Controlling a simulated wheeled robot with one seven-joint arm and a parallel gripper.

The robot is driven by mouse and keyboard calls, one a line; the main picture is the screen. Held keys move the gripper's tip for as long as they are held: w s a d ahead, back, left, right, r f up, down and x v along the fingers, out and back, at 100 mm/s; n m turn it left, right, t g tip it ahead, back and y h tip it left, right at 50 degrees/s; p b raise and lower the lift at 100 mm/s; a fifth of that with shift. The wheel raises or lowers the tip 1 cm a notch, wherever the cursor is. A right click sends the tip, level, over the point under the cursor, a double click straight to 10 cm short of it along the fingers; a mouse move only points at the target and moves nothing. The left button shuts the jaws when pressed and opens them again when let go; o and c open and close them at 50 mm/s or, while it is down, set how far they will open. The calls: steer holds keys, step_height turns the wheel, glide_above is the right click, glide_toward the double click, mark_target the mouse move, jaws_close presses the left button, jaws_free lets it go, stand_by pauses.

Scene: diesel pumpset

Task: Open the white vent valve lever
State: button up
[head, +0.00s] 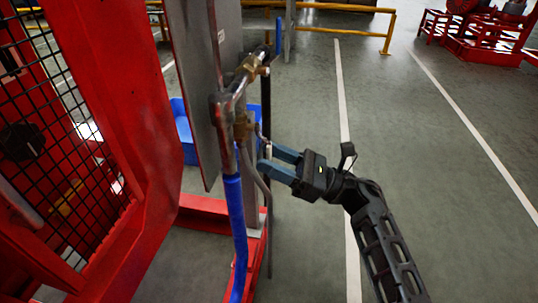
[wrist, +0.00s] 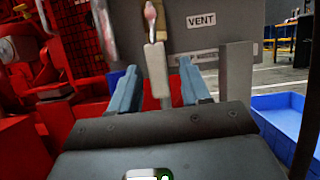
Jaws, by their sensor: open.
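The white vent valve lever (wrist: 157,72) hangs down from a brass valve (wrist: 153,20) in the wrist view. My gripper (wrist: 158,67) is open, with one blue finger on each side of the lever. Gaps show between the lever and both fingers, so it is not gripped. In the head view my gripper (head: 267,157) reaches in from the right, its fingertips close to the lower brass valve (head: 243,125). The lever is small and partly hidden there.
A grey panel with a VENT label (wrist: 201,20) stands behind the lever. A blue hose (head: 236,230) runs down from the pipework, left of my gripper. A red frame (head: 140,120) stands at left, and a blue bin (head: 183,125) behind the panel. Open floor lies to the right.

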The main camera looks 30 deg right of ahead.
steer(key=v, duration=0.6)
steer(key=shift+s+d+f+p, duration=0.2)
steer(key=shift+s+p, duration=0.05)
steer(key=shift+p, duration=0.2)
